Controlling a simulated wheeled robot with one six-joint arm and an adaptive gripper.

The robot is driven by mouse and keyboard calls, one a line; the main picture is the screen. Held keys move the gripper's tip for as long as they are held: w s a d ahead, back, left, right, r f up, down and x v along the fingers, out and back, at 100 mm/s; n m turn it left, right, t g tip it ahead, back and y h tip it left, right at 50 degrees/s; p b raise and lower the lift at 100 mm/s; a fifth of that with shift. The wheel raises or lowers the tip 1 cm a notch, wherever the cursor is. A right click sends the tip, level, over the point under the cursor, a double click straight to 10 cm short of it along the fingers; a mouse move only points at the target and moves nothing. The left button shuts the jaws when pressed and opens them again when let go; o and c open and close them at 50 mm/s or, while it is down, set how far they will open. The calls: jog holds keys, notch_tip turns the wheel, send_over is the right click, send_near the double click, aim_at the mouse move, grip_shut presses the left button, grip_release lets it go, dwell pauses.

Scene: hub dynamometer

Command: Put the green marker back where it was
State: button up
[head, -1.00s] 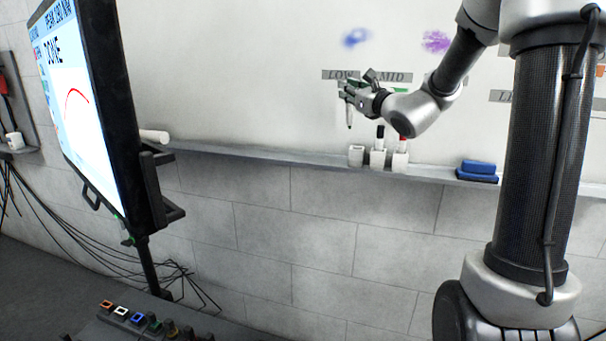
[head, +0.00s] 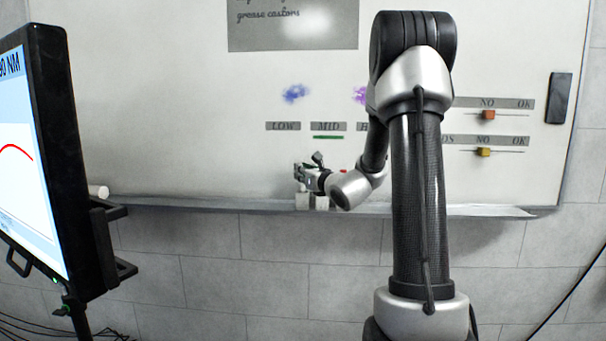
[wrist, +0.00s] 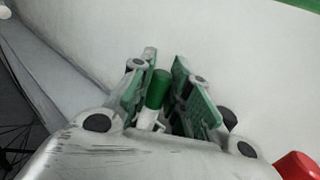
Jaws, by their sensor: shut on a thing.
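My gripper (head: 303,178) is just above the leftmost white cup (head: 302,201) on the whiteboard's ledge. In the wrist view its green-padded fingers are shut on the green marker (wrist: 157,90), with the green cap up and white body below. The marker's lower end is hidden, so I cannot tell whether its tip is inside the cup. A second white cup (head: 321,203) stands to the right, partly behind my gripper. A red cap (head: 343,171) shows beside my wrist and also in the wrist view (wrist: 297,167).
The ledge (head: 220,204) runs along the whiteboard (head: 180,110). A green line (head: 328,137) is drawn under the MID label (head: 328,126). A monitor (head: 50,150) stands at the left, with a white roll (head: 98,191) on the ledge behind it. My arm hides the middle ledge.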

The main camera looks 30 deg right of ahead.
jog(key=o, duration=0.9)
jog(key=shift+f, duration=0.1)
jog(key=shift+c, duration=0.2)
